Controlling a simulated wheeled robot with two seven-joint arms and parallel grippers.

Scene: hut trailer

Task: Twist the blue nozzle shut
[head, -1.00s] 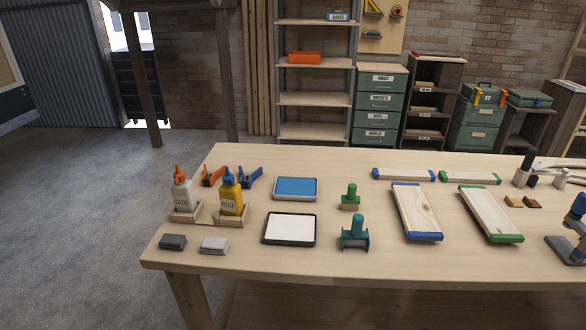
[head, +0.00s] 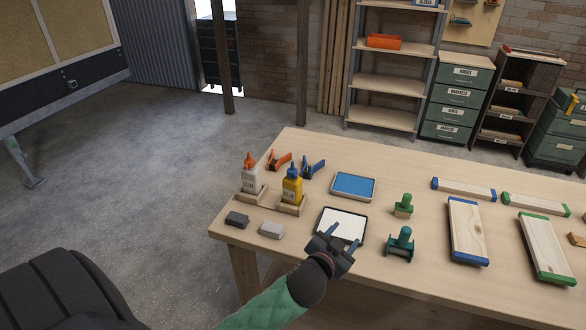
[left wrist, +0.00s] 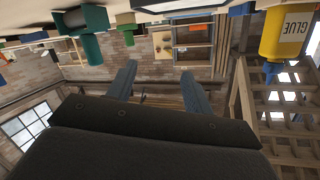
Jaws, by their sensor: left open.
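The blue nozzle (head: 293,170) tops the yellow glue bottle (head: 292,190), which stands upright in a wooden holder (head: 291,209) near the table's left end. The left wrist view, upside down, shows the yellow bottle (left wrist: 286,35) and the blue nozzle (left wrist: 271,71) at upper right. A white glue bottle (head: 250,178) with an orange nozzle (head: 249,158) stands to its left. My left gripper (head: 345,237) is open and empty over the white pad's front edge, right of and nearer than the yellow bottle. Its fingers (left wrist: 156,80) point up in the left wrist view. My right gripper is out of view.
A white pad (head: 341,225) and a blue pad (head: 354,186) lie right of the bottles. Green-handled tools (head: 400,243) stand farther right. Dark (head: 236,219) and grey (head: 271,230) blocks lie in front of the bottles. Orange and blue clamps (head: 313,167) sit behind.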

